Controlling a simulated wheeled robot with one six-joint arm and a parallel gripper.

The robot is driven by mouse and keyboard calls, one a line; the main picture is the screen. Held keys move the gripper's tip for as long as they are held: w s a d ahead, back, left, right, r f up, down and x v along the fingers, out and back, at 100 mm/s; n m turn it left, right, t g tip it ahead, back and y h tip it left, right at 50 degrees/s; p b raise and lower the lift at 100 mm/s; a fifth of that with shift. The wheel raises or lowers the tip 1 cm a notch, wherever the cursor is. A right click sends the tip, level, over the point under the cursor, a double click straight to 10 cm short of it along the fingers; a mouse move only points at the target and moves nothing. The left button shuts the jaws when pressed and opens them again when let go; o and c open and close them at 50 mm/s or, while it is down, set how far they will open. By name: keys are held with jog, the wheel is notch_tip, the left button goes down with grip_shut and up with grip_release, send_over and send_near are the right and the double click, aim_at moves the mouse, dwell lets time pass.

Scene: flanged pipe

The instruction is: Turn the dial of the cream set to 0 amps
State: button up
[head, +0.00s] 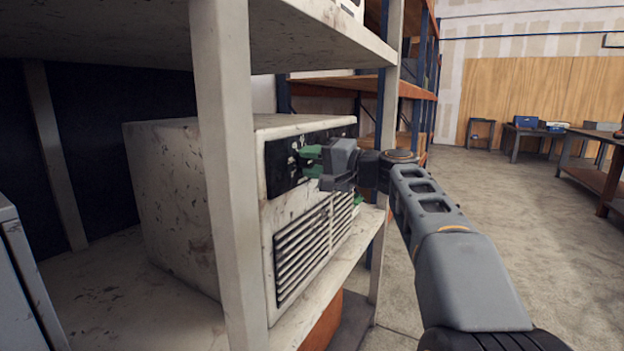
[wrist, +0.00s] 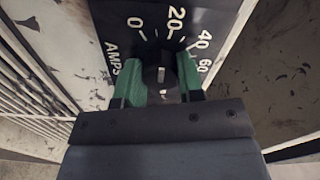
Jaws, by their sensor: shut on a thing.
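The cream set (head: 178,200), a scuffed box with a black panel and a slatted grille, stands on a shelf. My gripper (head: 312,160) reaches its front panel from the right. In the wrist view, the green fingers of my gripper (wrist: 159,78) are shut on the black dial (wrist: 160,68), one on each side. A white pointer line on the dial runs nearly straight up the picture, roughly between the 0 and the 20 of the AMPS scale (wrist: 177,18). The exact reading is hard to tell. The fingers hide the dial's sides; in the head view the dial is hidden.
A pale shelf post (head: 228,160) stands in front of the cream set, and another post (head: 390,130) is beyond it. A shelf board (head: 300,35) runs overhead. A grey box (head: 22,285) is at the lower left. Open floor (head: 510,220) lies to the right.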

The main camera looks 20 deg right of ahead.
jog(key=n+b, duration=0.3)
jog(key=shift+f, duration=0.25)
jog(key=shift+r+n+b, duration=0.15)
jog(key=shift+n+b, duration=0.65)
jog(key=shift+n, duration=0.6)
jog(key=o, duration=0.9)
jog(key=p+v, duration=0.1)
jog(key=v, duration=1.3)
jog(key=shift+w+r, duration=0.1)
jog(key=shift+a, duration=0.1)
